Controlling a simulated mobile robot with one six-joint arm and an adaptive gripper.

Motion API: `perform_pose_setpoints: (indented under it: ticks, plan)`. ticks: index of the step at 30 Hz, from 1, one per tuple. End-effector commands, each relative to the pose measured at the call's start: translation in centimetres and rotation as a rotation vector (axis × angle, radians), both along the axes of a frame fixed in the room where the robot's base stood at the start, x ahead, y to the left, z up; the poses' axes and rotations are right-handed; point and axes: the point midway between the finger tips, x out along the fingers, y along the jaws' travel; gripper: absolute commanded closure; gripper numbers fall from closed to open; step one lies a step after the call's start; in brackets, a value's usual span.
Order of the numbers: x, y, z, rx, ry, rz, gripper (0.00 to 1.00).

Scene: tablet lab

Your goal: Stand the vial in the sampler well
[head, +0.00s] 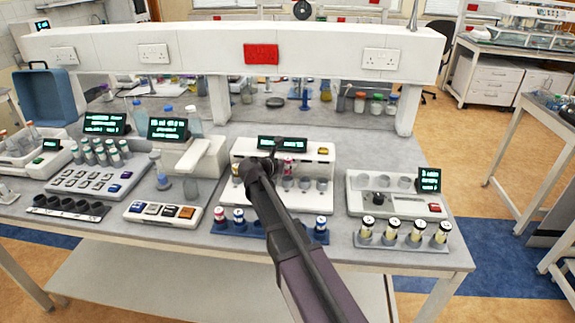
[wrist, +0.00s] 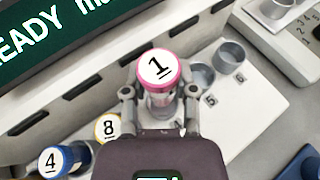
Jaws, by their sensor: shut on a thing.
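A vial with a pink cap marked 1 (wrist: 158,68) stands between the fingers of my gripper (wrist: 160,100), which is shut on it. The vial looks upright. The pink vial also shows in the head view (head: 289,165), over the back of the white sampler (head: 325,169). In the wrist view, empty grey wells marked 5 (wrist: 201,77) and 6 (wrist: 231,54) lie to the right of the vial. My gripper hides the vial's lower end, so I cannot tell whether it is in a well or above one.
A yellow-capped vial 8 (wrist: 107,127) and a blue-capped vial 4 (wrist: 52,161) stand left of my gripper. A green display (wrist: 60,40) is close behind. A blue rack of vials (head: 262,230) lies in front; another device (head: 400,205) stands to the right.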

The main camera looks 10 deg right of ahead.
Motion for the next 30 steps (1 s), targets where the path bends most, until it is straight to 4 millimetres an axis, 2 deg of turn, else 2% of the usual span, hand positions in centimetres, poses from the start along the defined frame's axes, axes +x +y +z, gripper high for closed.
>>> perform_pose_setpoints:
  ticks: [1,3,12,30]
  plan:
    - [0.0,0.0,-0.9,0.0,0.0,0.0,1.0]
    - [0.0,0.0,-1.5,0.0,0.0,0.0,1.0]
    - [0.0,0.2,-3.3,-0.001,-0.001,0.001,1.0]
    - [0.0,0.2,-3.6,-0.001,-0.001,0.001,1.0]
